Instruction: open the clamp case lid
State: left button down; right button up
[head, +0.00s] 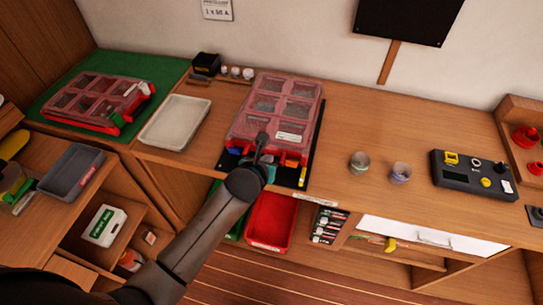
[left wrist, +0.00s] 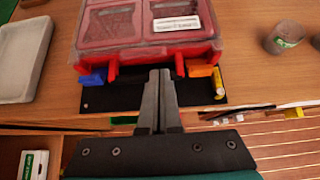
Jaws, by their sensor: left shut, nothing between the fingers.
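A red case with a clear, compartmented lid (head: 272,108), which I take to be the clamp case, lies on a black mat (head: 317,140) on the bench. Its lid looks down. In the left wrist view its front edge (left wrist: 150,52) shows at the top, with a blue tab (left wrist: 94,77) at left and an orange tab (left wrist: 198,68) at right. My left gripper (head: 261,142) is shut and empty at the middle of the case's front edge, between the tabs; its fingertips (left wrist: 160,73) show there too. Whether they touch the case I cannot tell. My right gripper is out of view.
A similar red case (head: 95,100) lies on a green mat (head: 160,70) at left. A pale tray (head: 175,122) stands left of the middle case. Two small jars (head: 359,163) and a dark control box (head: 470,175) are to the right. Below the bench edge is a red bin (head: 270,222).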

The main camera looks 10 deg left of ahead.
pick_arm(q)
jog(key=shift+b+x, duration=0.65)
jog(key=shift+x, duration=1.9)
jog(key=shift+r, duration=0.15)
